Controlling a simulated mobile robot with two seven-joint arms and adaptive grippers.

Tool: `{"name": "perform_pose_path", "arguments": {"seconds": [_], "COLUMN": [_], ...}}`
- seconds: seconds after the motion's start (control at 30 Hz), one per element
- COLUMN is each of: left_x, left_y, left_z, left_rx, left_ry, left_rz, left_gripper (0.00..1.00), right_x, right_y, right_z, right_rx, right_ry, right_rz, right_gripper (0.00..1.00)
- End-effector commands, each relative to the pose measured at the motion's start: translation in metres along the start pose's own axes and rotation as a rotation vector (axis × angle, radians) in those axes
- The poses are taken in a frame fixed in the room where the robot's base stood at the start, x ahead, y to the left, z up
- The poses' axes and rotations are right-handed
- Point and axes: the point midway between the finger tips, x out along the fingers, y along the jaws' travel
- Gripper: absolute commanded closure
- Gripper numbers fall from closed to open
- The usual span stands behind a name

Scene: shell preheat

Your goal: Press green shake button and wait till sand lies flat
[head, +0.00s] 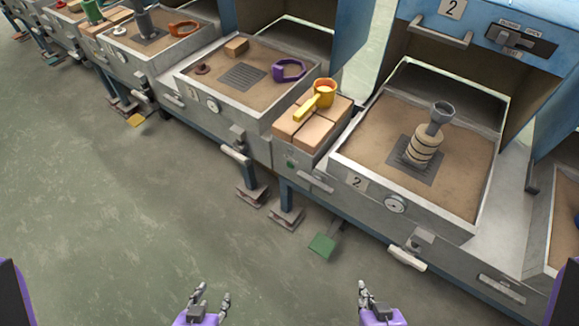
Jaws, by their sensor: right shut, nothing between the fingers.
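A small green button (290,163) sits on the grey front panel below the tray of bricks, left of station 2. A green foot pedal (321,246) is near the floor below it. The sand bed (377,129) of station 2 fills a metal box; its surface looks mostly level, with fine detail too small to tell. A stack of pale round pieces with a grey cup on top (425,145) stands on a dark grate in it. My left gripper (211,292) is open and empty at the bottom edge. My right gripper (363,288) is shut and empty, low, apart from the bench.
A yellow ladle (317,98) rests on tan bricks (303,132) between stations. The neighbouring sand box (205,85) holds a purple ring-shaped piece (289,70). A raised blue hood (482,50) stands above station 2. Handles and a dial project at the front. Open floor (120,220) lies left.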

Motion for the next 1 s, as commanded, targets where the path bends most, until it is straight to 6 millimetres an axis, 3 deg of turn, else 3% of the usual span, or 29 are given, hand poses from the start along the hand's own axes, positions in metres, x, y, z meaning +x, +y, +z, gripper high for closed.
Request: {"name": "perform_pose_path", "arguments": {"seconds": [0.37, 1.0], "left_x": [0.002, 0.0017], "left_y": [0.0003, -0.001], "left_z": [-0.0046, -0.0042], "left_rx": [0.002, 0.006], "left_ry": [0.008, 0.007], "left_rz": [0.001, 0.001], "left_gripper": [0.6, 0.6], "right_x": [-0.0048, 0.0001], "right_y": [0.0013, 0.0], "right_z": [0.0095, -0.0003], "right_rx": [0.003, 0.0], "right_ry": [-0.016, 0.001], "right_rz": [0.004, 0.0], "right_gripper": [1.0, 1.0]}}
